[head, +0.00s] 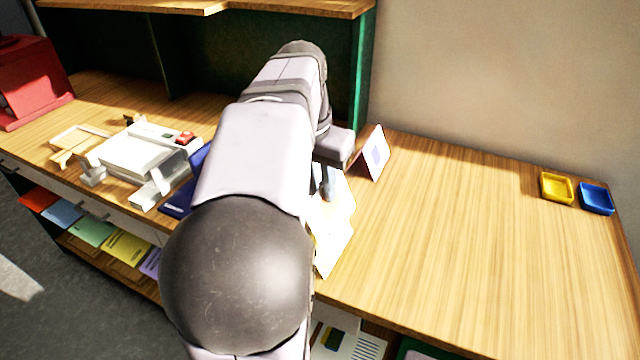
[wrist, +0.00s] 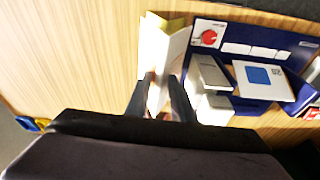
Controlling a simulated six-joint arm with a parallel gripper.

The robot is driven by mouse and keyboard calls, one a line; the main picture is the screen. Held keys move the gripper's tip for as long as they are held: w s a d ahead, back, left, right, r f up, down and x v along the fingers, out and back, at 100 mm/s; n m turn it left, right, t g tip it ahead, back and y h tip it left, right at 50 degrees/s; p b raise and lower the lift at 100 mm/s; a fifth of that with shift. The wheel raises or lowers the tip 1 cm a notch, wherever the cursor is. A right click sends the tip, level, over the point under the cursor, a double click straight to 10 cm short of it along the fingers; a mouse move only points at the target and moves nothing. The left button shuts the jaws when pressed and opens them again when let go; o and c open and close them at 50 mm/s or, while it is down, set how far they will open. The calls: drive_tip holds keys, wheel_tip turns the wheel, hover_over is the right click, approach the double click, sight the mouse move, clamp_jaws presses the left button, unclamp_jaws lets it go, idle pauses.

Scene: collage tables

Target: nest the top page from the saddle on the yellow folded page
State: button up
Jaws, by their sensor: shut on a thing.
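My gripper (wrist: 163,82) is shut on a white folded page (wrist: 157,48), which stands up between its fingers in the wrist view. In the head view my gripper (head: 327,188) is partly behind my arm, above white pages (head: 334,235). A strip of yellow paper (wrist: 175,24) shows right by the held page; it looks like the yellow folded page, mostly covered. Whether the held page sits around it or beside it I cannot tell. I cannot make out the saddle with certainty.
A blue board (wrist: 262,38) with pale blocks and a blue-square card (wrist: 263,79) is close beside the gripper. A tilted card (head: 376,153) stands behind. A white machine (head: 135,153) is left. Yellow (head: 556,187) and blue (head: 596,198) trays are far right; the table between is clear.

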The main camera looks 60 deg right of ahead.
drive_tip(key=shift+a+b+x, duration=0.3)
drive_tip(key=shift+b+x, duration=0.6)
drive_tip(key=shift+x, duration=0.35)
drive_tip(key=shift+a+b+x, duration=0.25)
drive_tip(key=shift+b+x, duration=0.7)
drive_tip(key=shift+x, duration=0.3)
drive_tip(key=shift+a+b+x, duration=0.3)
drive_tip(key=shift+b+x, duration=0.6)
drive_tip(key=shift+x, duration=0.35)
drive_tip(key=shift+f, duration=0.2)
drive_tip(key=o, duration=0.8)
drive_tip(key=shift+r, duration=0.15)
drive_tip(key=shift+p+v, duration=2.6)
drive_tip(key=shift+v, duration=0.3)
